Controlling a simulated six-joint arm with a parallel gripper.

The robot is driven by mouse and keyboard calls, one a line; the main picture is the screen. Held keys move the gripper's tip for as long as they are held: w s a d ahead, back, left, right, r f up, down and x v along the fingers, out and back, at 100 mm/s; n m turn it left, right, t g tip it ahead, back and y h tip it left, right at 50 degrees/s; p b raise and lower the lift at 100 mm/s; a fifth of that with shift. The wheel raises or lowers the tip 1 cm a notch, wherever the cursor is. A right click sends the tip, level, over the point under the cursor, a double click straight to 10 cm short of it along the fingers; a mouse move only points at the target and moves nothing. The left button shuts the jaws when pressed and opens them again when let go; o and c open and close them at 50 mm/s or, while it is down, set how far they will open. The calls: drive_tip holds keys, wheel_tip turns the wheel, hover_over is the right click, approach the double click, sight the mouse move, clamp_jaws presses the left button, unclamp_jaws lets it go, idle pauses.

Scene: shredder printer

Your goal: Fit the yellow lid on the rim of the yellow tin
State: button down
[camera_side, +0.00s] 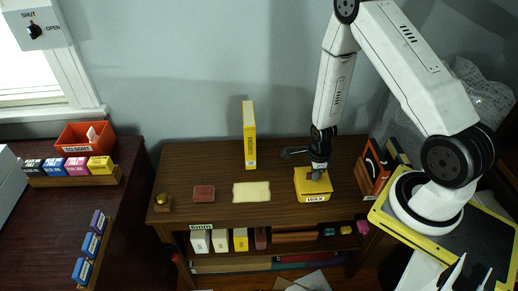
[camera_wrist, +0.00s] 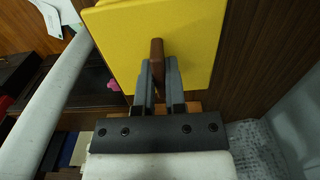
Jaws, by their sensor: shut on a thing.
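The yellow tin (camera_side: 314,198) stands on the right part of the brown shelf top, with a "WAX" label on its front. The yellow lid (camera_wrist: 120,45) is a flat square plate with a brown knob (camera_wrist: 157,52) in its middle. My gripper (camera_wrist: 158,75) is shut on that knob, its two dark fingers on either side. In the side view my gripper (camera_side: 317,174) points down over the tin, and the lid lies at the tin's top. The lid hides the tin in the wrist view. I cannot tell whether the lid sits flush on the rim.
A cream cloth (camera_side: 252,191), a red-brown block (camera_side: 204,193) and a brass bell-like piece (camera_side: 162,202) lie to the left. A tall yellow box (camera_side: 249,135) stands behind. An orange holder (camera_side: 372,169) stands close right of the tin.

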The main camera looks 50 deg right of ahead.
drive_tip(key=shift+f, duration=0.6)
drive_tip(key=c, duration=0.6)
unclamp_jaws()
drive_tip(key=shift+r, duration=0.15)
drive_tip(key=shift+r, duration=3.8)
